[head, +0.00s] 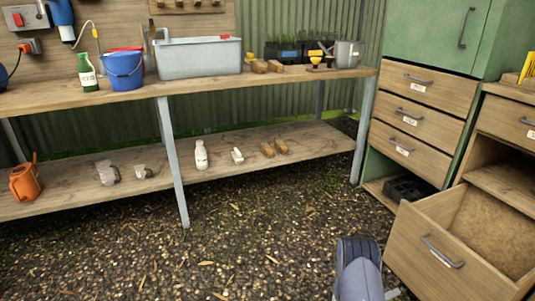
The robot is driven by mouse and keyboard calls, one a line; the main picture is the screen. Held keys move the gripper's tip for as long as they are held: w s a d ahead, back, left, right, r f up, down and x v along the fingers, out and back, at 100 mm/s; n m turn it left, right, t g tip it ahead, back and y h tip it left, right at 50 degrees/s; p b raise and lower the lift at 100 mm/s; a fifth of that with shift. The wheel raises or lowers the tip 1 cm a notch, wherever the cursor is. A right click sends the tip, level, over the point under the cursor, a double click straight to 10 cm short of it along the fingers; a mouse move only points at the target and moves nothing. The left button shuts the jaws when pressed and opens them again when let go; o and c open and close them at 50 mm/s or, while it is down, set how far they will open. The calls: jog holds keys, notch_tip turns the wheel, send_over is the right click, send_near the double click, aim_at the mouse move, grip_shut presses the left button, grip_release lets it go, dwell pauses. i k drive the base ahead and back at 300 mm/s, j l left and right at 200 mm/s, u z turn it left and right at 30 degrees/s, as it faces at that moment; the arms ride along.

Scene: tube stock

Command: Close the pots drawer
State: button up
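A wooden drawer (420,268) at the lower right is pulled out, its hollow inside visible from above and empty in the part I see. The drawer's lower right part is cut off by the frame. A grey rounded link of my arm shows at the bottom edge, left of the drawer front. My gripper is not in view.
Several shut labelled drawers (428,92) fill the green cabinet behind. A black crate (408,188) sits below them. A workbench (130,97) with a blue bucket (123,70) and a grey tub (198,58) stands at the left. The gravel floor (270,245) in front is clear.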

aim_at(426, 247)
jog(key=i+j, duration=0.15)
jog(key=i, duration=0.25)
jog(key=i+j, duration=0.15)
jog(key=i, duration=0.3)
jog(key=z, duration=1.55)
